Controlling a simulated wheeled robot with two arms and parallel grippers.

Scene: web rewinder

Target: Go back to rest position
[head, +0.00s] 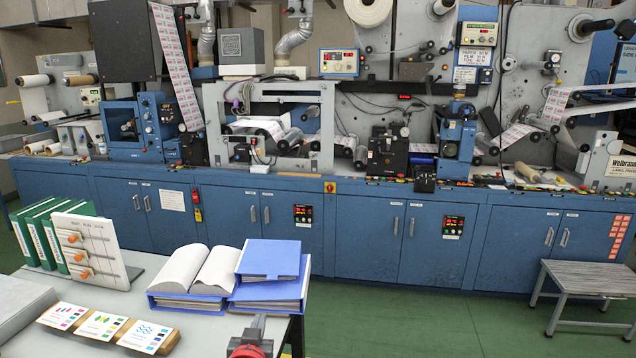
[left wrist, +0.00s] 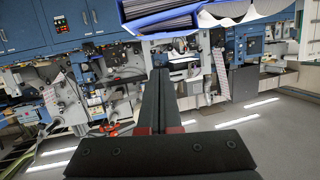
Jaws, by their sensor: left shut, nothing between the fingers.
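My left gripper (head: 261,322) shows at the bottom of the head view, near the front right edge of the grey table (head: 222,334). Only its dark fingers and a red part show. In the left wrist view its two long dark fingers (left wrist: 160,75) lie together, shut with nothing between them. The blue binders (head: 266,290) on the table are just beyond it in the head view. In the left wrist view a blue binder (left wrist: 160,22) appears at the top, close to the fingertips; I cannot tell whether they touch. My right gripper is not in view.
The table also bears green binders (head: 37,237), a white holder with orange-tipped items (head: 95,248) and colour cards (head: 101,326). A long blue machine (head: 367,235) lines the back. A grey step stool (head: 585,279) stands right. Green floor (head: 430,325) right of the table is clear.

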